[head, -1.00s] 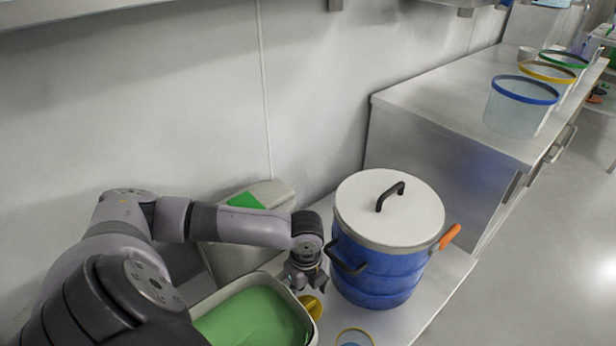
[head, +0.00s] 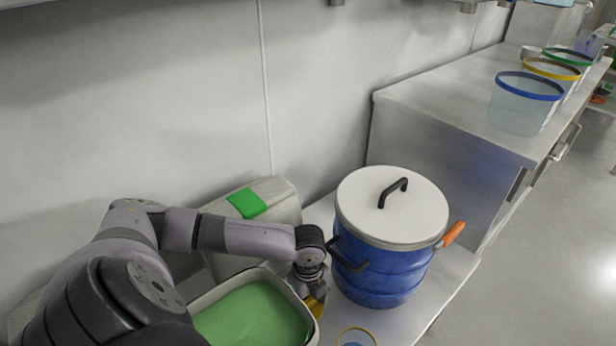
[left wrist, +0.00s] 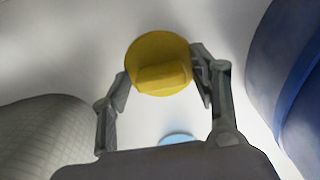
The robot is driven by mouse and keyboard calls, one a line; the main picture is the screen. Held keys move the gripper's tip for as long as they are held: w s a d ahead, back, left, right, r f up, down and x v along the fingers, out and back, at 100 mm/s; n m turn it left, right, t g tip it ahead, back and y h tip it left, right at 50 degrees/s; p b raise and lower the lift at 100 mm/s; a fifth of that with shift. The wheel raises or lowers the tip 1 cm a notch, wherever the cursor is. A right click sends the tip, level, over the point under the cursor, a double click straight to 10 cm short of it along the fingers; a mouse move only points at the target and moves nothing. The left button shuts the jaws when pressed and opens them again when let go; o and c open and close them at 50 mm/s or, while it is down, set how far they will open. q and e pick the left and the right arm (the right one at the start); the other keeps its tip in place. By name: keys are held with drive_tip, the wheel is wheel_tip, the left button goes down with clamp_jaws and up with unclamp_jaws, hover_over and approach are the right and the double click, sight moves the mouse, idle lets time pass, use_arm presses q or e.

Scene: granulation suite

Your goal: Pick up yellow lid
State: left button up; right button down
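The yellow lid (left wrist: 158,50) is a round disc with a raised grip bar, seen from above in the left wrist view. It lies on the pale bench top, between the fingers of my left gripper (left wrist: 162,86). The fingers stand apart on its two sides; the right finger is very close to its edge, and I cannot tell whether it touches. In the head view the lid (head: 317,306) shows only in part beside the green-filled bin, with my left gripper (head: 312,285) over it. My right gripper is not in view.
A blue drum (head: 378,262) with a white lid (head: 390,205) stands just right of my left gripper. A bin of green material (head: 250,318) is close on its left. A clear container with a yellow rim (head: 357,335) stands in front.

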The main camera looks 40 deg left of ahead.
sight(308, 301)
use_arm(q)
drive_tip(key=c, duration=0.8)
drive_tip(key=shift+r, duration=0.15)
